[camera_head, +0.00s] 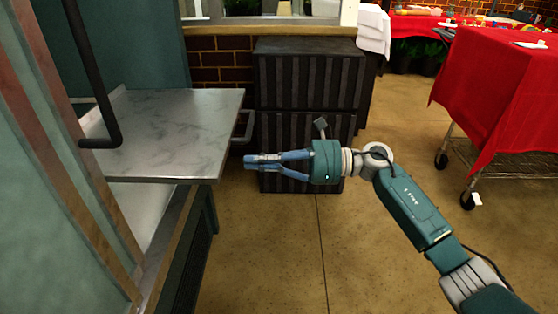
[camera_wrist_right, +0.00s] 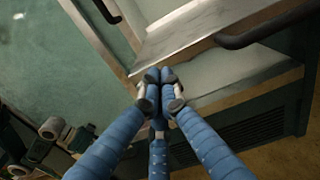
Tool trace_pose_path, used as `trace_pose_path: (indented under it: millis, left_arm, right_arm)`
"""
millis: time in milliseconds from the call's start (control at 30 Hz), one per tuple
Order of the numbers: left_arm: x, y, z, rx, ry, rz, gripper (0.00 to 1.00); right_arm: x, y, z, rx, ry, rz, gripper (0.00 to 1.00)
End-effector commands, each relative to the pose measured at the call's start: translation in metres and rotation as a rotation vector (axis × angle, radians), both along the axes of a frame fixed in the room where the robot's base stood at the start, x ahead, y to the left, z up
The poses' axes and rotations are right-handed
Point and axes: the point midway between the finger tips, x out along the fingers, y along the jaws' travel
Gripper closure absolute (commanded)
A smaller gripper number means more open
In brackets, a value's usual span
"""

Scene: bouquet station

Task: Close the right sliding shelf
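The sliding shelf (camera_head: 165,130) is a grey marble slab pulled out from the teal cabinet at the left of the head view. A bar handle (camera_head: 244,126) sticks out at its right edge. In the wrist view the shelf's edge (camera_wrist_right: 205,42) and its dark handle (camera_wrist_right: 265,28) are at the top right. My right gripper (camera_head: 252,160) points left, just beyond the shelf's right edge and below the handle. Its blue fingers are drawn together at the tips (camera_wrist_right: 160,76), with nothing visible between them. It looks apart from the handle. My left gripper is out of view.
A lower pale surface (camera_head: 145,205) lies under the shelf. A black bar handle (camera_head: 100,100) is on the left. A dark ribbed cabinet (camera_head: 305,80) stands behind my gripper. A red-covered cart (camera_head: 500,90) is at right. The floor (camera_head: 350,265) between is clear.

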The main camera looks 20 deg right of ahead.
Motion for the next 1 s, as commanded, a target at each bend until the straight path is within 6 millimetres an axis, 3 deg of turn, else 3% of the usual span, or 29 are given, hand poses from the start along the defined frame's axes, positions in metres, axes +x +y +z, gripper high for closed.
trace_pose_path:
  millis: [100, 300, 1000]
  left_arm:
    - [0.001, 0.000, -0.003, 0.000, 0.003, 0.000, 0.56]
    - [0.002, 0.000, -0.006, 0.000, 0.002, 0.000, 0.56]
    - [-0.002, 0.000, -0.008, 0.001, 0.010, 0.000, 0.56]
  right_arm:
    - [0.007, 0.020, 0.001, 0.002, -0.001, 0.001, 1.00]
    - [0.013, 0.038, 0.000, 0.002, 0.000, -0.001, 1.00]
    - [0.020, 0.045, -0.002, 0.003, 0.001, -0.001, 1.00]
